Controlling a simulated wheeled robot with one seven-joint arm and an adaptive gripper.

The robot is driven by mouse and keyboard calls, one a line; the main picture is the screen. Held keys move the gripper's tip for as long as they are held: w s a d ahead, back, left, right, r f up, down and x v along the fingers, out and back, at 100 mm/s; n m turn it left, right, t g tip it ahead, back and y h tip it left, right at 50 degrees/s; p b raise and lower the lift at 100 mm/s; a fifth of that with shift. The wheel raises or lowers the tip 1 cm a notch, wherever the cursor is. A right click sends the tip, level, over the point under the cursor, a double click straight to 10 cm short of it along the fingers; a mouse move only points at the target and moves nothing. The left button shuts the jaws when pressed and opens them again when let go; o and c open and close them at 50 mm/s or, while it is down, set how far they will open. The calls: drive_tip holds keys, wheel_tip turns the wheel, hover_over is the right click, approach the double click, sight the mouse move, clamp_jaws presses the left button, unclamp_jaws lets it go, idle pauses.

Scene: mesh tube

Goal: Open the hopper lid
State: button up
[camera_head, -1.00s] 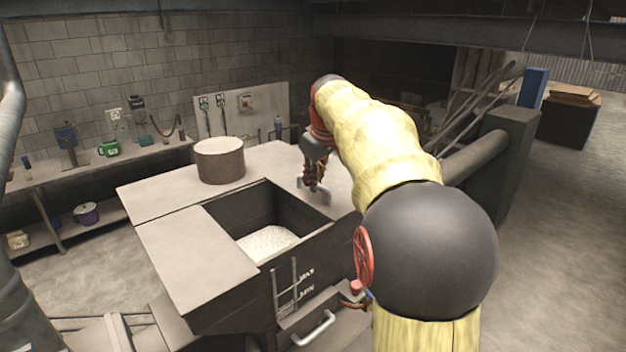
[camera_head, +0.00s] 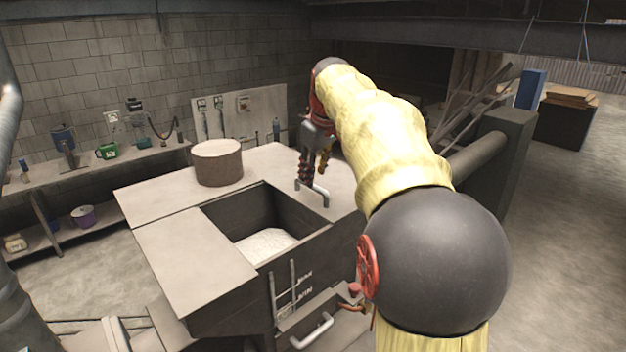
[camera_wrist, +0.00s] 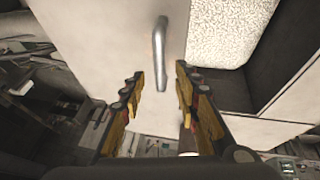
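The hopper (camera_head: 185,255) is a large grey box with a square opening that shows white granules (camera_head: 265,243) inside. The lid (camera_head: 345,195) is a flat pale panel to the right of the opening, leaving it uncovered. Its metal bar handle (camera_head: 318,194) stands on top of it. My gripper (camera_head: 312,172) is just above the handle, pointing down. In the wrist view the handle (camera_wrist: 160,50) lies ahead of my gripper (camera_wrist: 158,80), beyond and roughly between its spread fingertips. The fingers are open and appear clear of the handle. The granules (camera_wrist: 232,30) show at upper right there.
A round drum (camera_head: 217,165) stands on the hopper's top behind the opening. A second handle (camera_head: 313,331) sits low on the front. A workbench (camera_head: 90,172) with tools runs along the left wall. Open floor (camera_head: 560,240) lies to the right.

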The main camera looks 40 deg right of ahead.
drive_tip(key=v, duration=0.7)
drive_tip(key=shift+r, duration=0.35)
drive_tip(key=shift+s, duration=0.15)
drive_tip(key=shift+a, duration=0.1)
drive_tip(key=s+a+f, duration=0.3)
drive_tip(key=a, duration=0.4)
drive_tip(key=s+a+f+y, duration=0.1)
drive_tip(key=s+a+f, duration=0.2)
drive_tip(key=a, duration=0.4)
drive_tip(key=s+a+f, duration=0.3)
drive_tip(key=a, duration=0.4)
drive_tip(key=s+a+f+t+y, duration=0.1)
drive_tip(key=s+a+f, duration=1)
drive_tip(key=s+f, duration=0.3)
wheel_tip(320, 180, down, 30)
drive_tip(key=w+b, duration=0.1)
drive_tip(key=b, duration=2.8)
drive_tip(key=shift+w+d, duration=0.15)
drive_tip(key=shift+d, duration=0.05)
